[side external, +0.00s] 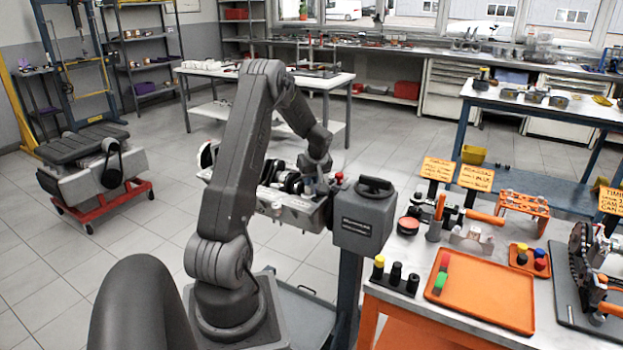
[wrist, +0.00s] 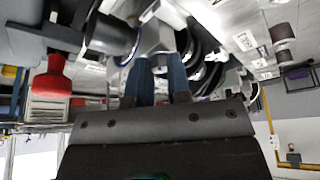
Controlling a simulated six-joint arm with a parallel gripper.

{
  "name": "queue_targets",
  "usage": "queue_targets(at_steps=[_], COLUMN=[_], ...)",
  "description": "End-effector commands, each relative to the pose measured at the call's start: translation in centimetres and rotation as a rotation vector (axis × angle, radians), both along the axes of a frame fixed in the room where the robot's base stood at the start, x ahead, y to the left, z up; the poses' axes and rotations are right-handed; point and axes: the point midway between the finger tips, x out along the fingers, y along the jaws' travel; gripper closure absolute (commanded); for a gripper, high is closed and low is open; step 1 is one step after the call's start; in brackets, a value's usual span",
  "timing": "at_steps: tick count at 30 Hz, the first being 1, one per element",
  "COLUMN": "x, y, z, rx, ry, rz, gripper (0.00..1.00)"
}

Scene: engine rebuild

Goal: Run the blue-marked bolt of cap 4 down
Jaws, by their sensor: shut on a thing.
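The engine block (side external: 290,212) lies on a stand with its dark crankshaft (side external: 292,182) and bearing caps showing on top. My gripper (side external: 318,184) reaches down at the block's right end. In the wrist view, my gripper's two blue-grey fingers (wrist: 161,68) are close together at a pale metal cap (wrist: 156,36), shut on a small part, apparently a bolt. The part is mostly hidden between the fingers, so its blue mark and how far it is down cannot be told. A blue ring (wrist: 130,52) shows just left of the fingers, on or behind a dark cylinder.
A grey stand head (side external: 364,222) and a red knob (side external: 339,177) are close to my gripper on the right. The knob also shows in the wrist view (wrist: 52,82). A bench with an orange tray (side external: 485,295) and sockets (side external: 395,275) stands farther right.

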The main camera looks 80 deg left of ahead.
Motion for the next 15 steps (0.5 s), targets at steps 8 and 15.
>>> queue_targets(at_steps=[8, 15], x=[-0.28, -0.36], y=[0.05, 0.08], z=[0.19, 0.22], rx=[0.004, 0.005], ry=[0.0, 0.001], rz=[-0.234, -0.384], gripper=[1.0, 1.0])
